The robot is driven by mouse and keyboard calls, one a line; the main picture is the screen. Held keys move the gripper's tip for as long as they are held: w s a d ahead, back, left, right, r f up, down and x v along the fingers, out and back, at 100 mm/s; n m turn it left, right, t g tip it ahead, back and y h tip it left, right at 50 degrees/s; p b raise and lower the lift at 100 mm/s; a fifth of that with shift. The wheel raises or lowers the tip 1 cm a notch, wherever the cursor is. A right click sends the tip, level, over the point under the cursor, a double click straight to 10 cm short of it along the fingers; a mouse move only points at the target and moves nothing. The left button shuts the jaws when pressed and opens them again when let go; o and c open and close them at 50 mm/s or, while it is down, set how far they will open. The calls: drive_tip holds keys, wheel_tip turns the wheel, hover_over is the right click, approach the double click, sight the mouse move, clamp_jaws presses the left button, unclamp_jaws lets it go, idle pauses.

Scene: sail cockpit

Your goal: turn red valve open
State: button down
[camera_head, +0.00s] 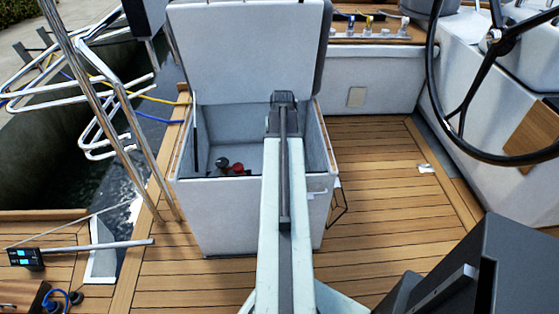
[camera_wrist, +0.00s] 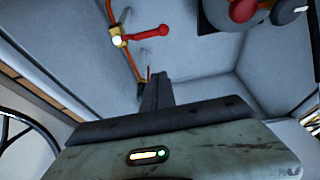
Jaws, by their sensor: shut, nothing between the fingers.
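In the wrist view a red lever handle (camera_wrist: 150,33) sticks out sideways from a small brass valve body (camera_wrist: 118,39) on a copper-coloured pipe along the locker wall. My gripper (camera_wrist: 157,76) shows as dark fingers closed together, with nothing between them. In the picture its tips lie below the red lever, apart from it. In the head view my arm reaches into the open white locker (camera_head: 225,220), and its fingers are hidden there. A small red part (camera_head: 238,168) shows inside; I cannot tell whether it is the lever.
A dark round fitting with a red part (camera_wrist: 243,10) sits at the wrist view's upper right. The raised lid (camera_head: 245,45) stands behind the locker opening. Steel rails (camera_head: 100,90) are on the left, a steering wheel (camera_head: 495,35) on the right.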

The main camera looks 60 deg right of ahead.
drive_tip(key=b+x, duration=1)
drive_tip(key=x, duration=0.1)
drive_tip(key=s+a, duration=0.2)
drive_tip(key=a, duration=0.1)
drive_tip(key=shift+s+a, duration=0.25)
